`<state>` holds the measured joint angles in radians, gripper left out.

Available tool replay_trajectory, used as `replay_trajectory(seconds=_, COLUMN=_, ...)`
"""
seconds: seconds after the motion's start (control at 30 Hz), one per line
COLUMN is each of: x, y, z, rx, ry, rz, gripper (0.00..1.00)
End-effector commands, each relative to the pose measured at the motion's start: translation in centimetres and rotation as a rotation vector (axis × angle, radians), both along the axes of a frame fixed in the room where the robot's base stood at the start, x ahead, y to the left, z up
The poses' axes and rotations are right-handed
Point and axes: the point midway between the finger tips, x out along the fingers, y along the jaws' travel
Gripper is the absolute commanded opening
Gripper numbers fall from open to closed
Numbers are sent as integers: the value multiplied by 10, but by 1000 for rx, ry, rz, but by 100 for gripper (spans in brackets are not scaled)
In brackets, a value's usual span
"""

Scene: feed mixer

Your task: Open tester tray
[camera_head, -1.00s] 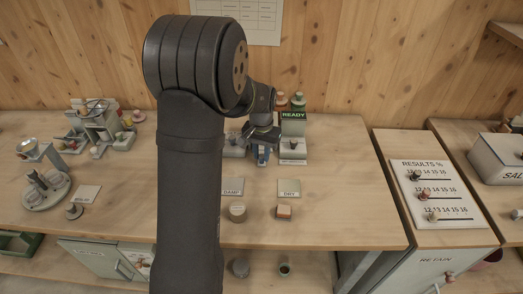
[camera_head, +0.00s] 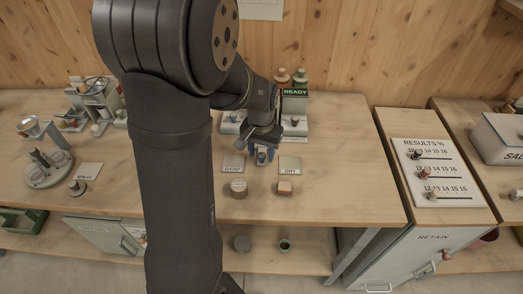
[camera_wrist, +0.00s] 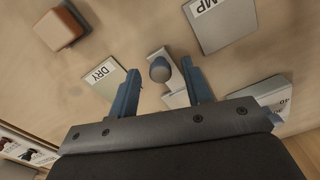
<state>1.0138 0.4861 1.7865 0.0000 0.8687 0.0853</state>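The tester (camera_head: 295,108) stands at the back of the bench, with a green READY sign, its left part mostly behind my arm. A pale bracket-shaped piece with a rounded grey knob (camera_wrist: 160,69), apparently the tray's handle, shows in the wrist view. It also shows small in the head view (camera_head: 262,157), in front of the tester. My gripper (camera_wrist: 158,82) is open, one blue finger on each side of the knob, with gaps visible on both sides. It shows in the head view too (camera_head: 262,150). The tray's body is hidden beneath my gripper.
The DAMP card (camera_head: 233,164) and DRY card (camera_head: 290,164) lie close to my gripper. A round sample (camera_head: 238,189) and a brown block (camera_head: 284,188) sit before them. A results board (camera_head: 437,172) is at right.

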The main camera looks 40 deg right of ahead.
Motion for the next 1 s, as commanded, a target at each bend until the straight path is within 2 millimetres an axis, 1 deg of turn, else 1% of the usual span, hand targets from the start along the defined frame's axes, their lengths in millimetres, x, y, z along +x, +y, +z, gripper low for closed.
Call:
replay_trajectory(seconds=0.23, x=0, y=0, z=1, rx=0, ry=0, rz=0, gripper=44)
replay_trajectory(seconds=0.37, x=0, y=0, z=9, rx=-1, ry=0, rz=0, gripper=44)
replay_trajectory(seconds=0.47, x=1, y=-1, z=26, rx=-4, ry=-2, rz=0, gripper=44)
replay_trajectory(seconds=0.8, x=1, y=-1, z=109, rx=-5, ry=-3, rz=0, gripper=44)
replay_trajectory(seconds=0.9, x=0, y=-1, z=131, rx=-4, ry=-2, rz=0, gripper=44)
replay_trajectory(seconds=1.0, x=0, y=0, z=149, rx=-3, ry=-1, rz=0, gripper=44)
